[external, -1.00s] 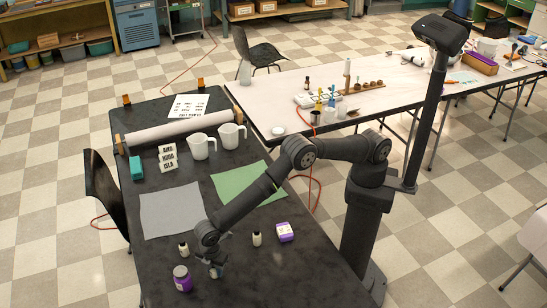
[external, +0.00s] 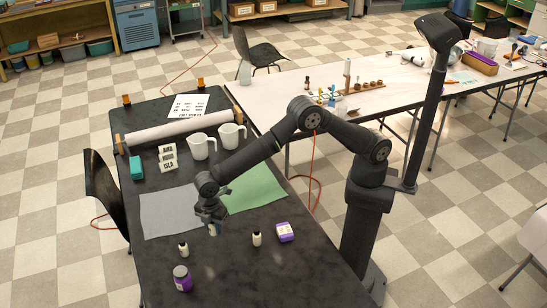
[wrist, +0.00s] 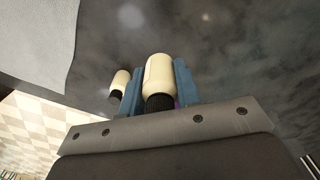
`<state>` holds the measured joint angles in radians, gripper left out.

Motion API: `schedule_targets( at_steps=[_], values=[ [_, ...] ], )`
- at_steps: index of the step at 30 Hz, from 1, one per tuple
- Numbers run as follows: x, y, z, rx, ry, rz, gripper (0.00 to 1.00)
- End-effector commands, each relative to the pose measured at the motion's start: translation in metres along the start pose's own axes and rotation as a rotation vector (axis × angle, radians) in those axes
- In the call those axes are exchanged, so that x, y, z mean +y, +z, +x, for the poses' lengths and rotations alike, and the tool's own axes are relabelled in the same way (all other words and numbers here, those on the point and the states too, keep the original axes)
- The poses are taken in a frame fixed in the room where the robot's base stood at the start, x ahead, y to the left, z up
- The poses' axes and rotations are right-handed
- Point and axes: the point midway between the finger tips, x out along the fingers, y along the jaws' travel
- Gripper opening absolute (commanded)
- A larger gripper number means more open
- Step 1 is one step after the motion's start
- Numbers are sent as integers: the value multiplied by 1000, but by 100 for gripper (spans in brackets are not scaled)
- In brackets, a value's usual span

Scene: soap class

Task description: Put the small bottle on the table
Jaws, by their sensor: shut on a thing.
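My gripper (external: 211,226) is above the black table (external: 235,270), near the front right corner of the grey sheet. In the wrist view its blue fingers (wrist: 159,85) are shut on a small cream bottle with a black cap (wrist: 158,72). The cap points toward the gripper's palm. In the external view the held bottle is small and mostly covered by the fingers. Two similar small bottles stand on the table, one at left (external: 183,250) and one at right (external: 257,239). One such bottle also shows in the wrist view (wrist: 120,79), left of the held one.
A purple jar (external: 182,279) stands at the near left and a purple-and-white container (external: 285,232) at right. A grey sheet (external: 165,213) and a green sheet (external: 258,189) lie behind. White jugs (external: 199,147) stand farther back. The near right of the table is clear.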

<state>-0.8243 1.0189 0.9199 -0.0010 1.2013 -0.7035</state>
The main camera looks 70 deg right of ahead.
Motion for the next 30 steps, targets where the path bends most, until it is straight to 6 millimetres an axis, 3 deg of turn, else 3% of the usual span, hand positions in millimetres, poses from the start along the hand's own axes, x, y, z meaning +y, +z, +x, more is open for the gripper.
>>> schedule_targets(
  at_steps=[8, 16, 25, 30],
  values=[
    [1, 0, -10, 2, 1, 0, 4],
    [1, 0, -58, 3, 2, 1, 4],
    [48, 51, -54, -1, 0, 88, 4],
    [90, 104, -54, 0, 0, 170, 4]
  ],
)
